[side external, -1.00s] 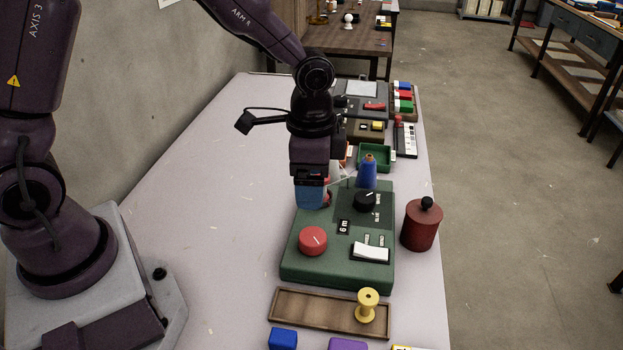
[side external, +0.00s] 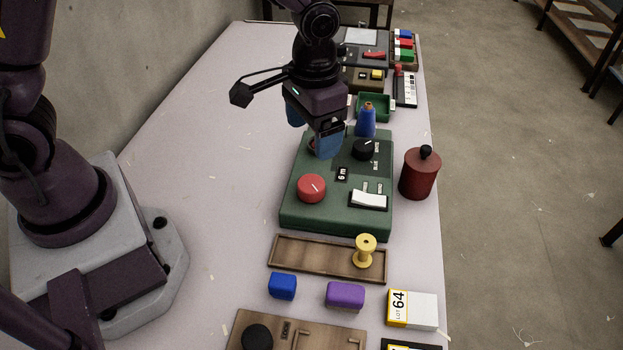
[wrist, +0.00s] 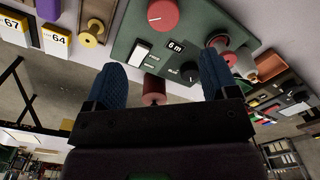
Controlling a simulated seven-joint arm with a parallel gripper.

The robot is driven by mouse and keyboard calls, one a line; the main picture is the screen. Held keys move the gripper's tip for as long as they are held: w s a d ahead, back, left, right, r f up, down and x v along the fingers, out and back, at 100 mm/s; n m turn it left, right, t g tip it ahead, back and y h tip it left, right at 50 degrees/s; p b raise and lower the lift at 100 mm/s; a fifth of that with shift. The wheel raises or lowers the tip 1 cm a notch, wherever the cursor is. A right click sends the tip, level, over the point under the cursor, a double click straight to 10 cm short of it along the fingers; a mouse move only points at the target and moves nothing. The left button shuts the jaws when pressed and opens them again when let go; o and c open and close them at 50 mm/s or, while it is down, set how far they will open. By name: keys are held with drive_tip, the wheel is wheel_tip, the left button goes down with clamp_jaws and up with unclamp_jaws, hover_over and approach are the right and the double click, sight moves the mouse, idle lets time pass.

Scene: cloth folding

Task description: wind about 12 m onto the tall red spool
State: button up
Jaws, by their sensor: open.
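The green winding machine (side external: 290,205) has a red knob (side external: 311,188), a black knob (side external: 363,149), a white rocker switch (side external: 368,201) and a small display (side external: 342,174) that reads 6 m. A blue thread cone (side external: 366,122) stands at its far right. A red spool-like piece (wrist: 238,36) sits on the machine in the wrist view, partly behind a finger; its height is unclear. My gripper (wrist: 162,60) is open and holds nothing. It hangs over the machine's far left part in the side view, its blue fingers apart.
A wooden tray (side external: 290,252) with a yellow spool (side external: 365,250) lies in front of the machine. A dark red canister (side external: 418,176) stands to its right. Blue (side external: 282,286) and purple (side external: 345,294) blocks and a LOT 64 box (side external: 412,309) are nearer.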

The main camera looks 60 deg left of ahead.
sight(312, 183)
drive_tip(key=f+n, duration=0.2)
drive_tip(key=f, duration=0.2)
drive_tip(key=f+n, duration=0.2)
drive_tip(key=f, duration=0.2)
drive_tip(key=f+n, duration=0.2)
drive_tip(key=f, duration=0.3)
drive_tip(key=shift+w+a+n, duration=0.2)
drive_tip(key=shift+a+n, duration=0.2)
drive_tip(key=shift+c, duration=0.3)
drive_tip(key=c, duration=0.9)
